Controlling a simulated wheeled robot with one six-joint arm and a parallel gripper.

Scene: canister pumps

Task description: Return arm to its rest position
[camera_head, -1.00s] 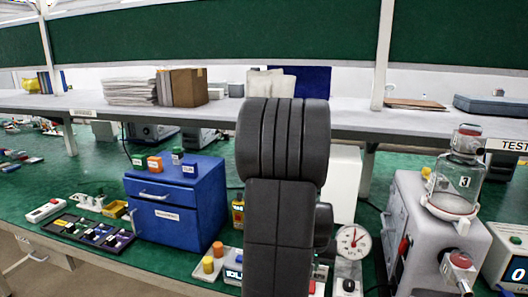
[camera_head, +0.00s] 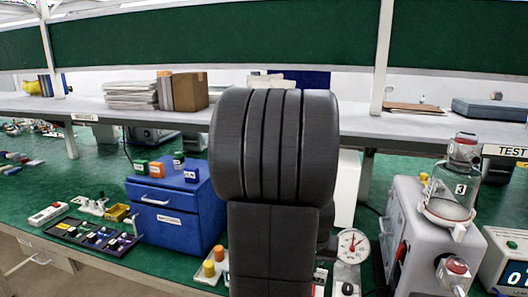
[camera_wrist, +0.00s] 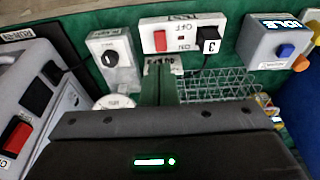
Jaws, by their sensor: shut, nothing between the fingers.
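My arm stands upright in the middle of the head view and hides part of the bench. My gripper is out of sight there. In the wrist view my gripper (camera_wrist: 160,86) is shut, its fingers together and empty, above the bench near a wire basket (camera_wrist: 215,85) and a white switch box (camera_wrist: 182,35). In the head view a clear canister marked 3 (camera_head: 455,195) sits upright on the grey pump (camera_head: 418,230) at right. The pump's side with a red switch shows at left in the wrist view (camera_wrist: 22,110).
A blue drawer cabinet (camera_head: 170,222) stands left of my arm, with small boxes on top. A black tray (camera_head: 93,236) lies at far left. A round gauge (camera_head: 352,245) stands right of my arm. A grey shelf (camera_head: 385,122) crosses behind.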

